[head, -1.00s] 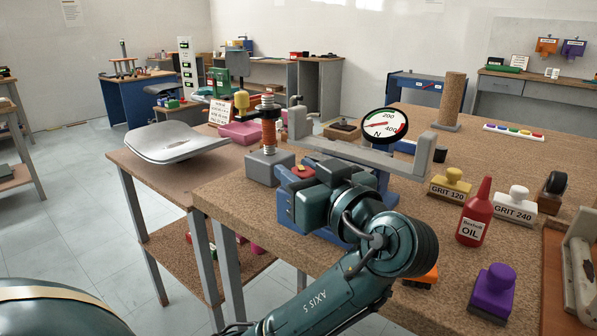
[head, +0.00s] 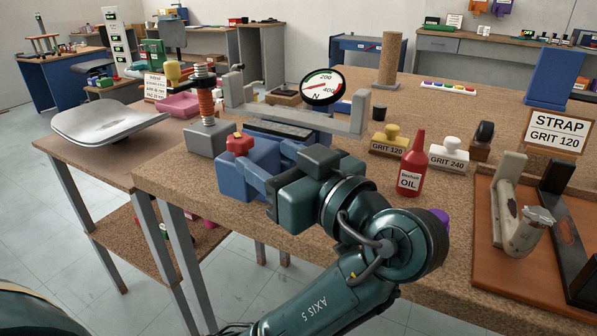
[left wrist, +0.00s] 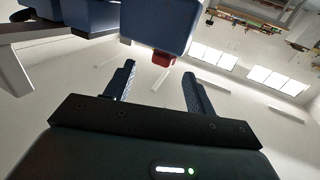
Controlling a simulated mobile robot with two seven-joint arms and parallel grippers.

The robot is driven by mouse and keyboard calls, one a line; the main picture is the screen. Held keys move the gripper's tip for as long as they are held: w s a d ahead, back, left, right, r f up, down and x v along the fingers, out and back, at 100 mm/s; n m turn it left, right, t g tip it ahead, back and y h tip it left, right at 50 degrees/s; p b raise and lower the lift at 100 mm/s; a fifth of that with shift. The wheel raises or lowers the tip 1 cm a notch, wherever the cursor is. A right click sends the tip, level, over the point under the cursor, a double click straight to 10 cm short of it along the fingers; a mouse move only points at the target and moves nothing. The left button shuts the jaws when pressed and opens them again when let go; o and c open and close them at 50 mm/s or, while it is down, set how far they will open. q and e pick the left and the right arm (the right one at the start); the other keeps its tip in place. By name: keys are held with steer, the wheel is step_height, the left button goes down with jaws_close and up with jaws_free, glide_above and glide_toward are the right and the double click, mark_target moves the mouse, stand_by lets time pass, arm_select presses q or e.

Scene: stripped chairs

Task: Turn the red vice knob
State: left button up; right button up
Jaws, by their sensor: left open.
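The red vice knob (head: 240,144) sits on top of the blue vice (head: 232,186) at the bench's front left corner. In the left wrist view the red knob (left wrist: 163,58) shows just past the fingertips, under the blue vice body (left wrist: 158,22). My left gripper (left wrist: 157,80) is open and empty, its two dark ridged fingers apart, with the knob beyond the gap and not between them. In the head view my left gripper (head: 266,178) is right of the knob and lower, close to the vice; its fingers are hard to make out there. My right gripper is not in view.
A force gauge (head: 322,86) stands on a grey bar fixture behind the vice. A red oil bottle (head: 411,166) and sanding blocks (head: 388,141) stand to the right. A spring stand (head: 206,110) is left of the vice.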

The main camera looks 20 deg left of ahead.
arm_select(q)
steer(key=shift+v, duration=2.65)
